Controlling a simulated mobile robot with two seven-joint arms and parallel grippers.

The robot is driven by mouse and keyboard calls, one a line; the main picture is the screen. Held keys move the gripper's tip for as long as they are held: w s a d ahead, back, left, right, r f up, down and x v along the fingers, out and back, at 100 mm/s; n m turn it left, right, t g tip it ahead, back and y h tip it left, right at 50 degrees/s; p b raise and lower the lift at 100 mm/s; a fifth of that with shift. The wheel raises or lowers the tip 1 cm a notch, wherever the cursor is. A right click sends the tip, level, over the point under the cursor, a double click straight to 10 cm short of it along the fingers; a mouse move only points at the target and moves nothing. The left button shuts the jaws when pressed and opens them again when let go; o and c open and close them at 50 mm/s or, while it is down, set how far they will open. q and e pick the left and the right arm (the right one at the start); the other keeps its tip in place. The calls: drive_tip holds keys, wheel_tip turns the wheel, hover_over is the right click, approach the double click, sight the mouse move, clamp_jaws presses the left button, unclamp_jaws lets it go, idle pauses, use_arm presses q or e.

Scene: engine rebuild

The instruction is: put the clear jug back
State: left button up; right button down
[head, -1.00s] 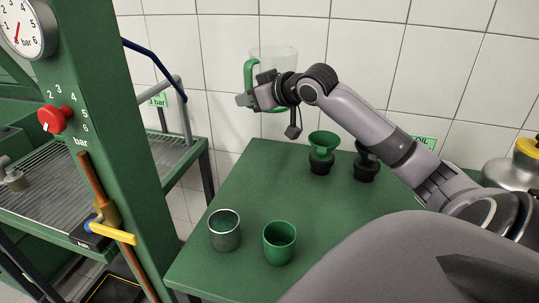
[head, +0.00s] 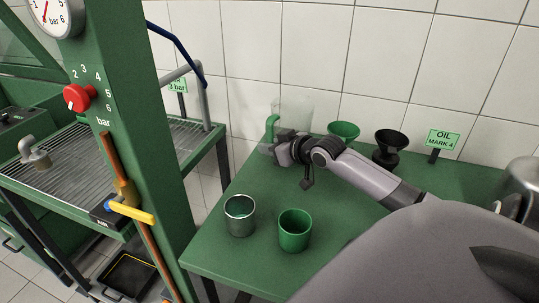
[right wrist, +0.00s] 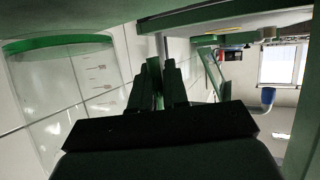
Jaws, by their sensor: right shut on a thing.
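The clear jug (head: 294,108) with a green handle (head: 270,127) is at the back left of the green table (head: 222,252) in the head view. My right gripper (head: 274,148) is shut on its handle. The jug looks about upright; its lower part is partly hidden by my gripper, and I cannot tell whether it touches the table. In the right wrist view the jug's clear wall (right wrist: 75,95) with markings and a green band fills the left side, beside my gripper's fingers (right wrist: 158,82). My left gripper is not in view.
A green funnel (head: 343,130) and a black funnel (head: 389,143) stand right of the jug, near the OIL sign (head: 443,140). A metal cup (head: 240,216) and a green cup (head: 295,231) stand at the front. The green press post (head: 150,130) is left. The table's middle is clear.

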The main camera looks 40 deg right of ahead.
drive_tip(key=shift+f, duration=1.3)
drive_tip(key=c, duration=1.5)
unclamp_jaws()
drive_tip(key=shift+f, duration=0.15)
drive_tip(key=shift+c, duration=0.2)
drive_tip(key=o, duration=0.4)
drive_tip(key=shift+r, duration=0.2)
drive_tip(key=shift+s+r, duration=0.1)
drive_tip(key=shift+s, duration=0.4)
drive_tip(key=shift+p+v, duration=0.4)
drive_tip(key=shift+v, duration=5.05)
